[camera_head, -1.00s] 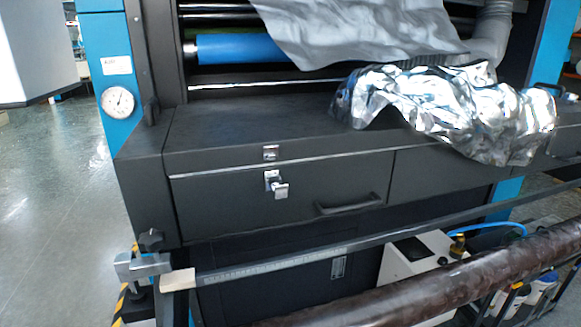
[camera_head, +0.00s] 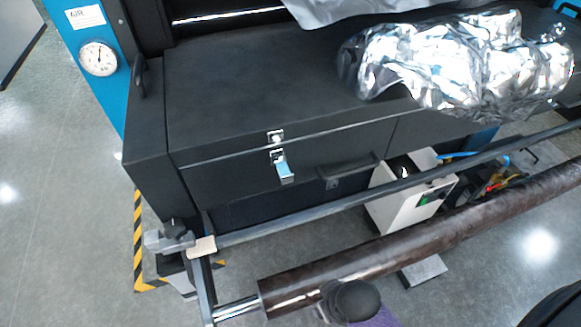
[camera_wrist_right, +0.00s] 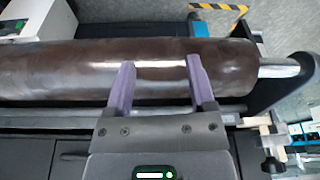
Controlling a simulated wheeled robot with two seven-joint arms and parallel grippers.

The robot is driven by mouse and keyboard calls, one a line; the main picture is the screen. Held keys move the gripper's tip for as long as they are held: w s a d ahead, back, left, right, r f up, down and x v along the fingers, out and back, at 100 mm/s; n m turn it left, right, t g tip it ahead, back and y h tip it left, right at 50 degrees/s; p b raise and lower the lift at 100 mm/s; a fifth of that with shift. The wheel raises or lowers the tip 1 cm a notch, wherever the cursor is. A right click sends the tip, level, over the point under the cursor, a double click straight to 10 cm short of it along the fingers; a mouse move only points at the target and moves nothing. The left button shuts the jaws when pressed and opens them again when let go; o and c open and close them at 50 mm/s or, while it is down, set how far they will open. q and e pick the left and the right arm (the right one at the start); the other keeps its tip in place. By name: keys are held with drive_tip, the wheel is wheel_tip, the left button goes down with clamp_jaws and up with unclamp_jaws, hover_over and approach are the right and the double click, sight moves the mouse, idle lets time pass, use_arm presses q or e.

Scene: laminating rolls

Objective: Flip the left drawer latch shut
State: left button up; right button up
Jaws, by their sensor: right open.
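The left drawer latch (camera_head: 283,168) is a small shiny metal piece on the front of the dark drawer (camera_head: 232,188). Its lever hangs outward and down, apart from the metal catch plate (camera_head: 275,136) above it on the housing edge. In the right wrist view my right gripper (camera_wrist_right: 160,66) is open, with two purple fingers apart. Its fingertips overlap the brown roll (camera_wrist_right: 65,68) in that picture; I cannot tell whether they touch it. No gripper shows at the latch. My left gripper is not in view.
A long brown roll (camera_head: 425,242) and a dark rail (camera_head: 330,213) cross in front of the drawer. A bar handle (camera_head: 350,170) sits right of the latch. Crumpled silver film (camera_head: 450,65) lies on the housing top. A white box (camera_head: 412,200) stands below. A clamp (camera_head: 170,238) sits at left.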

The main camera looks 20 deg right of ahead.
drive_tip(key=w+a+r+y+p, duration=0.1)
drive_tip(key=w+r+p, duration=0.15)
drive_tip(key=r, duration=0.45)
drive_tip(key=w+a+r+p, duration=0.1)
drive_tip(key=a+r+p, duration=0.15)
drive_tip(key=r, duration=0.35)
wheel_tip(320, 180, up, 14)
drive_tip(key=m+g+h+p, duration=0.1)
drive_tip(key=g+p, duration=0.1)
drive_tip(key=g, duration=0.1)
hover_over(288, 174)
drive_tip(key=shift+s+a+r, duration=0.1)
drive_tip(key=shift+a, duration=0.05)
drive_tip(key=shift+d+m, duration=0.2)
drive_tip(key=shift+m, duration=0.1)
wheel_tip(288, 174, down, 9)
drive_tip(key=shift+f, duration=0.2)
clamp_jaws()
